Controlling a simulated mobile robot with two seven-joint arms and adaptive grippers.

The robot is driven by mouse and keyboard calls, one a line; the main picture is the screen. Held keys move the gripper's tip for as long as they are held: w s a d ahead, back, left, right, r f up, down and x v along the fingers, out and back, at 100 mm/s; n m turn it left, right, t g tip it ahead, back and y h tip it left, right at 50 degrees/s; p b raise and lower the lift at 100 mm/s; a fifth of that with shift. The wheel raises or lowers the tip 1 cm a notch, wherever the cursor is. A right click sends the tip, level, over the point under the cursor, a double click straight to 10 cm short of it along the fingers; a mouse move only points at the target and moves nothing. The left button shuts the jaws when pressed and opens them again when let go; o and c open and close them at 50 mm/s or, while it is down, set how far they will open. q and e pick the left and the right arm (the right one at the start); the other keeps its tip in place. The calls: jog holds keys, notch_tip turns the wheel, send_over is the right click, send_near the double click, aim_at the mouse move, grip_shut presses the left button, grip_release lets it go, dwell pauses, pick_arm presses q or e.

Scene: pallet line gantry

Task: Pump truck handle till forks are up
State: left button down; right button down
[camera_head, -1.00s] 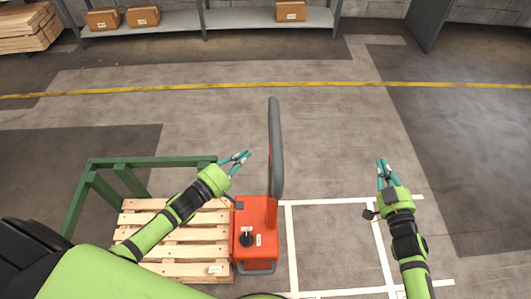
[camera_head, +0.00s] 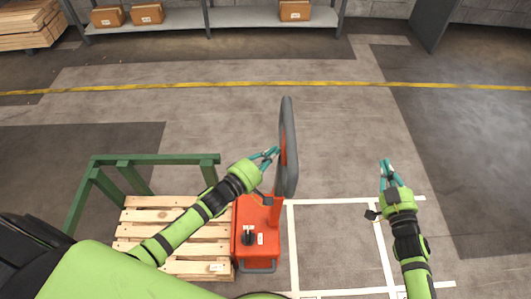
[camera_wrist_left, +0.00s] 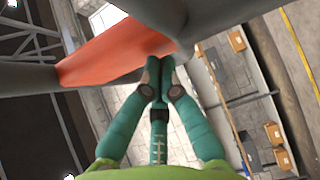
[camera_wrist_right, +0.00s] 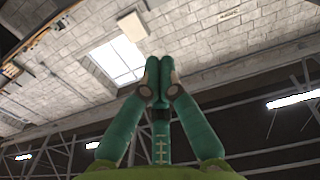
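The red pallet truck body (camera_head: 257,228) stands at the right end of the wooden pallet (camera_head: 190,203); its forks are hidden. Its handle, a tall grey loop (camera_head: 292,180) on a red stem, rises above the body. My left gripper (camera_head: 275,153) is at the left side of the loop. In the left wrist view, its fingertips (camera_wrist_left: 160,68) are together, close to the handle's orange-red part (camera_wrist_left: 115,52); I cannot tell whether they touch. My right gripper (camera_head: 386,163) is shut and empty, well right of the handle; its tips meet in the right wrist view (camera_wrist_right: 160,75).
A green frame (camera_head: 150,159) stands along the pallet's far and left sides. White floor lines (camera_head: 350,201) mark bays to the right. Shelving (camera_head: 230,20) with cardboard boxes is at the back, beyond a yellow line (camera_head: 240,86). The floor between is clear.

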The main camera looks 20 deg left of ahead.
jog(key=c, duration=1)
grip_release()
